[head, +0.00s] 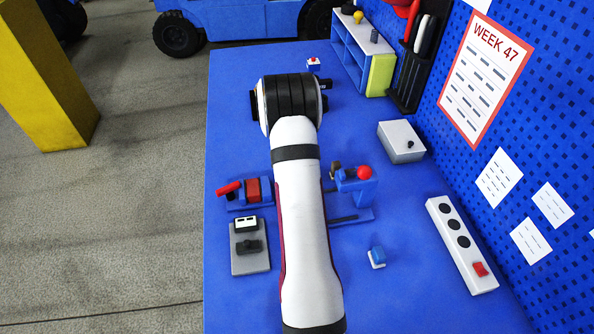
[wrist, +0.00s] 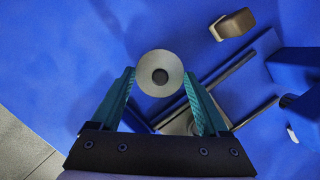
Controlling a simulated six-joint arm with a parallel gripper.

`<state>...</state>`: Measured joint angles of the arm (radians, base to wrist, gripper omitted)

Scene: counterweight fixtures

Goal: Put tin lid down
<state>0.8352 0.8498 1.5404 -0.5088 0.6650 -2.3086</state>
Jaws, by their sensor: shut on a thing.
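The tin lid (wrist: 148,84) is a round grey disc with a dark round centre, seen face on in the wrist view. My gripper (wrist: 160,76) has its two teal fingers on either side of the lid and is shut on it. Blue surface shows around the lid; I cannot tell its height above that surface. In the head view my arm hides the gripper and the lid. No tin can be made out in either view.
A blue fixture with a red ball (head: 364,173) and a red-handled clamp (head: 230,188) flank my arm. A grey plate (head: 250,264), a blue-and-white switch (head: 377,257), a grey box (head: 402,145) and a socket strip (head: 460,245) stand on the blue bench (head: 240,110). The bench's far left is clear.

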